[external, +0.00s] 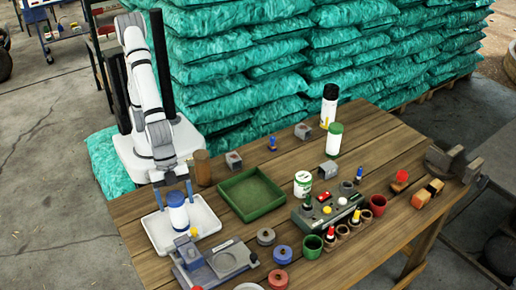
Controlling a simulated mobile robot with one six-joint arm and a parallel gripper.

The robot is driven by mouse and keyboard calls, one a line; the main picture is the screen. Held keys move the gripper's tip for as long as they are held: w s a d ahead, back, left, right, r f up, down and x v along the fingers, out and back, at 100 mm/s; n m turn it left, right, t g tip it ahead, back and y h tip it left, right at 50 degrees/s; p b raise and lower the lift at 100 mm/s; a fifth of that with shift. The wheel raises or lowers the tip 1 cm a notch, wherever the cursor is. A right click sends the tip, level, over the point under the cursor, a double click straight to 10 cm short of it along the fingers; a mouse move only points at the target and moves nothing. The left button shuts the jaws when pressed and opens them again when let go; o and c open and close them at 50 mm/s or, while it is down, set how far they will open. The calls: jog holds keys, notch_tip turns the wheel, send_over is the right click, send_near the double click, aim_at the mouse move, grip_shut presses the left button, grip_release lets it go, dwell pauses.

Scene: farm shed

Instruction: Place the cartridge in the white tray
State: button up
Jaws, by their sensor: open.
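The cartridge (178,213), a white cylinder with a blue top and a blue lower band, stands upright in the white tray (206,219). It looks to be resting on the tray floor, though its base is small in this view. My gripper (175,198) is open just above and around the cartridge's blue top, pointing down. Its two dark blue fingers show to either side of the top. I cannot tell whether either finger touches it.
A grey fixture (215,262) stands close in front of the tray. A green square tray (251,193) and a brown wooden cylinder (202,168) are to its right and behind. A control box (327,211), bottles and pots fill the table's middle. The right rear tabletop is mostly free.

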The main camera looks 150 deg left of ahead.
jog(key=d+v, duration=0.1)
jog(key=v, duration=0.9)
jog(key=s+a+f, duration=0.1)
jog(key=s+a, duration=0.1)
jog(key=s, duration=0.4)
jog(key=s+a+f+n+g, duration=0.1)
jog(key=s+a, duration=0.2)
jog(key=s, duration=0.3)
jog(key=s+a+f+n, duration=0.1)
jog(key=s+a, duration=0.2)
jog(key=s, duration=0.4)
jog(key=shift+f+y+b, duration=0.15)
jog(key=shift+y+b, duration=0.25)
jog(key=shift+b, duration=0.05)
